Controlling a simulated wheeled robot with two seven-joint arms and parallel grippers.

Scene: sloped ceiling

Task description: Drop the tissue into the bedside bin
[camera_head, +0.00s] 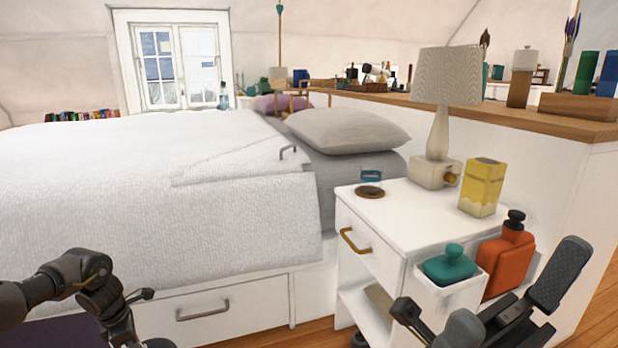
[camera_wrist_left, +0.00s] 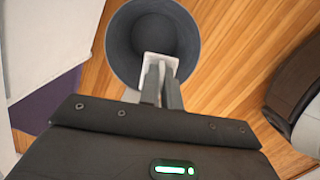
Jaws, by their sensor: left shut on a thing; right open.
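In the left wrist view, my left gripper (camera_wrist_left: 161,88) is shut on a white tissue (camera_wrist_left: 161,60). The tissue shows at the fingertips as a small pale folded piece. The round dark grey bin (camera_wrist_left: 115,48) stands on the wooden floor in that view. Its open mouth faces the camera, and the tissue overlaps the near part of its opening. How high the tissue is above the rim cannot be told. In the head view my left arm is at the lower left, and the bin and tissue are not visible. My right gripper (camera_head: 482,297) is open and empty at the lower right.
A white nightstand (camera_head: 428,220) holds a lamp (camera_head: 447,85), a yellow box (camera_head: 482,188) and a glass on a coaster (camera_head: 369,191). The bed (camera_head: 120,190) fills the left.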

